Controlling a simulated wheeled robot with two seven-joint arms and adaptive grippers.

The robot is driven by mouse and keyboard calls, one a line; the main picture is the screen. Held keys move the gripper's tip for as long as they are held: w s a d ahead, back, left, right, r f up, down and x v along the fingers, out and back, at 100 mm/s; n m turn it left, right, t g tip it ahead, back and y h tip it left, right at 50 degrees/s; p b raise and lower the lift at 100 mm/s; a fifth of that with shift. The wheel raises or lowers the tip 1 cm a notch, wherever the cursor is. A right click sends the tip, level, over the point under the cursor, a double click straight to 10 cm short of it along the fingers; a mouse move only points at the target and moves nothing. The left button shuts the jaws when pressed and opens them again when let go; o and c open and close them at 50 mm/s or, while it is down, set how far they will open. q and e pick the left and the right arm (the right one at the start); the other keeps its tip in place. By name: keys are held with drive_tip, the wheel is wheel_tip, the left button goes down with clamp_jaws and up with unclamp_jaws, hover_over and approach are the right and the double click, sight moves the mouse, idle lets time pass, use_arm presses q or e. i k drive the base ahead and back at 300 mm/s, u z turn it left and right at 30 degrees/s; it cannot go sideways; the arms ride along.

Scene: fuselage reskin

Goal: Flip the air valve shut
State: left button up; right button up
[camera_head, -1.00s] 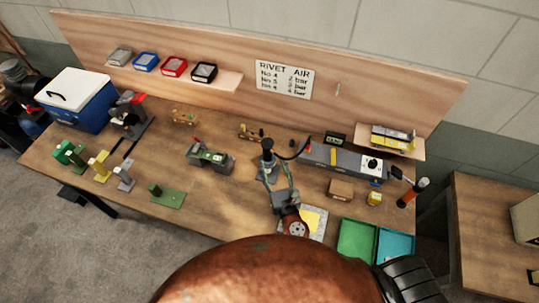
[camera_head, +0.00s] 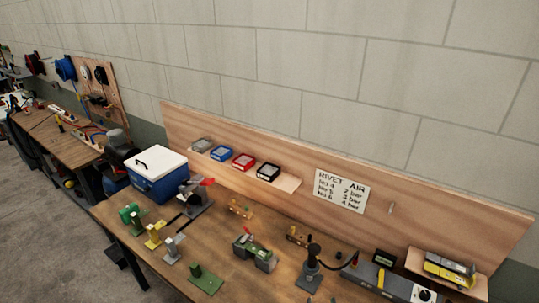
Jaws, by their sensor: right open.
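A long grey air unit (camera_head: 398,287) lies at the lower right of the bench, partly cut off by the bottom edge. A yellow upright part (camera_head: 381,278) stands on it, perhaps the valve handle; I cannot tell its setting. A dark hose runs from the unit's left end to a black-topped tool on a grey stand (camera_head: 312,272). My left gripper is not in view.
A blue cooler (camera_head: 158,174) with a white lid stands at the bench's left end. Small green, yellow and grey fixtures sit near the front edge. A second bench (camera_head: 62,146) stands farther left.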

sight(380, 280)
drive_tip(key=z, duration=0.05)
drive_tip(key=k, duration=1.25)
drive_tip(key=u, duration=0.05)
